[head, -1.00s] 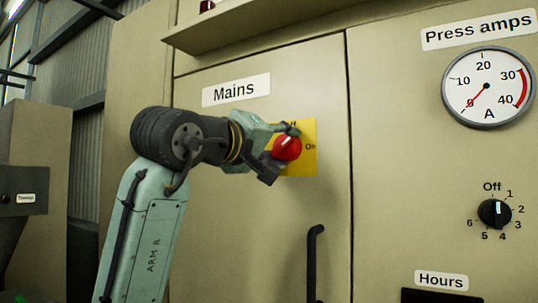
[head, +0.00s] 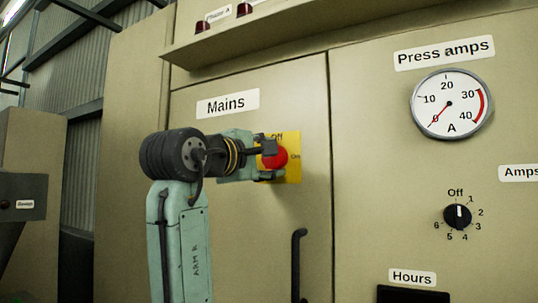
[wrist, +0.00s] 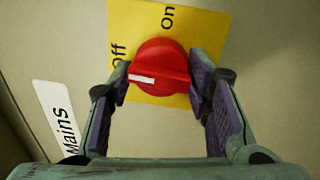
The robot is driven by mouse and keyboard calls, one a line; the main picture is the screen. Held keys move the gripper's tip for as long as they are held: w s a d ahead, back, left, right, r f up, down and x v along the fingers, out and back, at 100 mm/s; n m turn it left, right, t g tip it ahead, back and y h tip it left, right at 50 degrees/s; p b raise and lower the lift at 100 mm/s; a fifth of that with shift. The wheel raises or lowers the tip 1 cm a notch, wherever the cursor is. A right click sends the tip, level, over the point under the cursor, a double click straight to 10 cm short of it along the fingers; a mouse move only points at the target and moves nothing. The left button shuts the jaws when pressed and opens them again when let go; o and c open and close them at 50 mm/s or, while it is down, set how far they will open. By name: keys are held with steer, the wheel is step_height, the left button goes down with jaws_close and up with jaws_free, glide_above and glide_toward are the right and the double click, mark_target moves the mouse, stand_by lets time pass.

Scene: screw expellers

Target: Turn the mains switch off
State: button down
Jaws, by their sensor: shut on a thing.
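The mains switch (head: 275,158) is a red rotary knob on a yellow plate (head: 294,142), with Off at the top and On at the right. It also shows in the wrist view (wrist: 160,62), where its white mark points left, to the side where the partly hidden Off label (wrist: 118,54) is. The On label (wrist: 168,17) is at the top there. In the wrist view my gripper (wrist: 159,80) has a finger at each end of the handle.
The switch is on a beige cabinet door under a Mains label (head: 227,103). A black door handle (head: 298,265) is below it. A ledge (head: 250,40) runs above. To the right are the press amps gauge (head: 451,104), reading about 0, and a black selector knob (head: 458,216).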

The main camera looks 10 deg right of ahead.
steer(key=shift+d+f+n, duration=0.15)
steer(key=shift+f+n, duration=0.05)
steer(key=shift+n, duration=0.4)
steer(key=c, duration=0.9)
jaws_free()
steer(key=shift+w, duration=0.1)
steer(key=shift+o, duration=0.2)
steer(key=shift+r, duration=0.1)
steer(key=v, duration=1.2)
